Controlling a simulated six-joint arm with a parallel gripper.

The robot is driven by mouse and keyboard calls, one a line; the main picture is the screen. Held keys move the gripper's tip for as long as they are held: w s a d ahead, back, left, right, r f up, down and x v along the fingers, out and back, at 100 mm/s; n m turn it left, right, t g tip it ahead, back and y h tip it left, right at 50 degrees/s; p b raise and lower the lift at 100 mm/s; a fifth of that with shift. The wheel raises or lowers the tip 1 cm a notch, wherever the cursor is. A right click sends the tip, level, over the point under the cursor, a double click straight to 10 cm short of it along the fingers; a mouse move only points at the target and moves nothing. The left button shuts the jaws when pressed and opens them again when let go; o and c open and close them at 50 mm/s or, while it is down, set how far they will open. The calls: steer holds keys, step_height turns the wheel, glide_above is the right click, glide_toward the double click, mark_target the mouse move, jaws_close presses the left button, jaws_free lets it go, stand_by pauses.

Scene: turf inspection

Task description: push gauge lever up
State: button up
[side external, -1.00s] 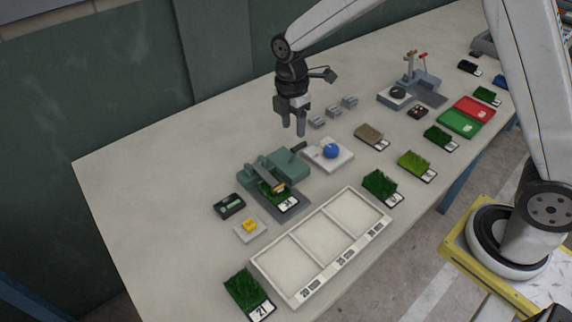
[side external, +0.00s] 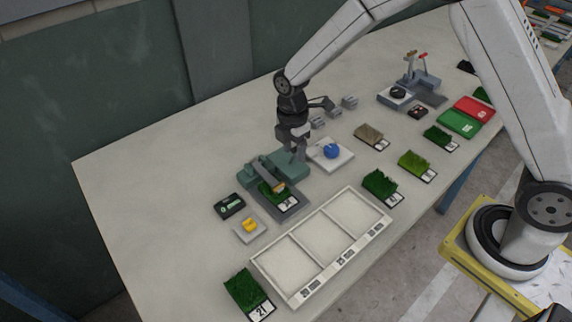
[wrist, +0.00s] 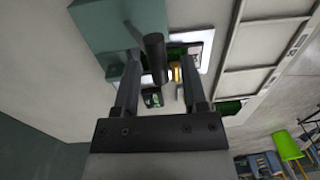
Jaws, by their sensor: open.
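The teal gauge (side external: 255,174) stands on the table with a turf sample (side external: 289,202) under its arm. In the wrist view the gauge's teal body (wrist: 98,28) fills the upper left. Its black lever (wrist: 155,58) shows between the two fingers there, with space on both sides. In the side view my gripper hides the lever. My gripper (side external: 296,153) is open, pointing down at the right end of the gauge. It also shows in the wrist view (wrist: 161,64). I cannot tell whether a finger touches the lever.
A white pad with a blue button (side external: 331,151) is close right of the gauge. A white three-bay tray (side external: 293,300) lies in front. A small dark meter (side external: 230,205) and a yellow button (side external: 249,225) are at left. The table's far left is clear.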

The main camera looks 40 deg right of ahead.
steer(key=shift+f, duration=0.3)
jaws_close()
stand_by(1.3)
